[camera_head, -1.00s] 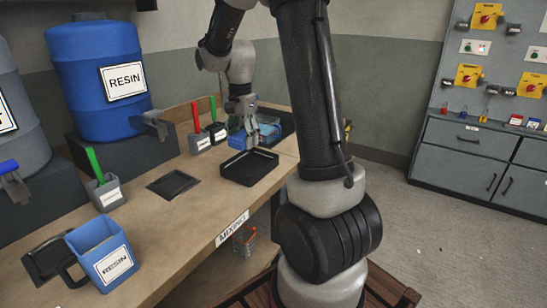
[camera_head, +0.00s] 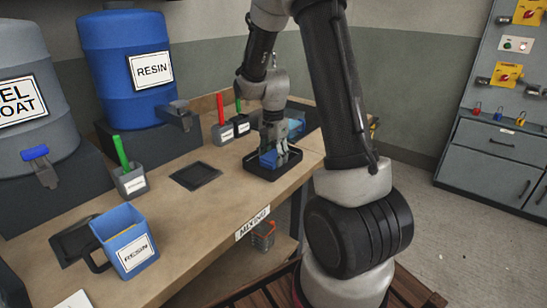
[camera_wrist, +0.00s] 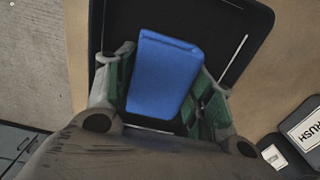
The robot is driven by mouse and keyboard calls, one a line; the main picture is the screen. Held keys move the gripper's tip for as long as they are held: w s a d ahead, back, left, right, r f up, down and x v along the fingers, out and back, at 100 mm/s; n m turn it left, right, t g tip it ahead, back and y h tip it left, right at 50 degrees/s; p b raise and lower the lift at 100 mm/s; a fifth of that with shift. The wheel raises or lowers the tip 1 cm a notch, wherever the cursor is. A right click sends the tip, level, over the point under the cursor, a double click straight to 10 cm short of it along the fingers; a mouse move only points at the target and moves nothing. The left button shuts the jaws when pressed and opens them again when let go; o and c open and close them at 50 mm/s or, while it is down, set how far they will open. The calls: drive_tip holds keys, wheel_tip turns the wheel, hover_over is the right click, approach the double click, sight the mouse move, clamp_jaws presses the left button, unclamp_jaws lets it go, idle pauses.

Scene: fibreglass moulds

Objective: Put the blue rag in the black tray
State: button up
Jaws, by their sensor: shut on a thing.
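The blue rag (camera_wrist: 163,72) is a folded block held between the two fingers of my gripper (camera_wrist: 160,95) in the wrist view. In the head view my gripper (camera_head: 271,150) points down, with the rag (camera_head: 268,158) low between its fingers. The black tray (camera_head: 262,176) lies on the bench directly below, and its dark floor and rim (camera_wrist: 250,40) surround the rag in the wrist view. I cannot tell whether the rag touches the tray floor.
A blue resin jug (camera_head: 126,242) stands at the bench's near left. Holders with green (camera_head: 121,152) and red (camera_head: 220,108) handles stand along the back. A blue bin (camera_head: 294,128) sits behind my gripper.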

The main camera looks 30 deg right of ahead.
sight(273, 154)
drive_tip(key=shift+f, duration=0.25)
drive_tip(key=o, duration=1.1)
drive_tip(key=shift+o, duration=0.2)
drive_tip(key=s+a+r+n, duration=0.1)
drive_tip(key=s+r, duration=0.1)
drive_tip(key=r, duration=0.6)
drive_tip(key=s+r+n, duration=0.1)
drive_tip(key=s+r, duration=0.1)
drive_tip(key=r, duration=0.7)
drive_tip(key=s+a+r+n+t, duration=0.2)
drive_tip(key=s+n, duration=0.4)
drive_tip(key=s, duration=0.4)
drive_tip(key=s+a+r+n+t, duration=0.2)
drive_tip(key=s+n, duration=0.4)
drive_tip(key=s, duration=0.3)
drive_tip(key=shift+s+r, duration=0.2)
drive_tip(key=shift+s, duration=0.15)
drive_tip(key=shift+a, duration=0.1)
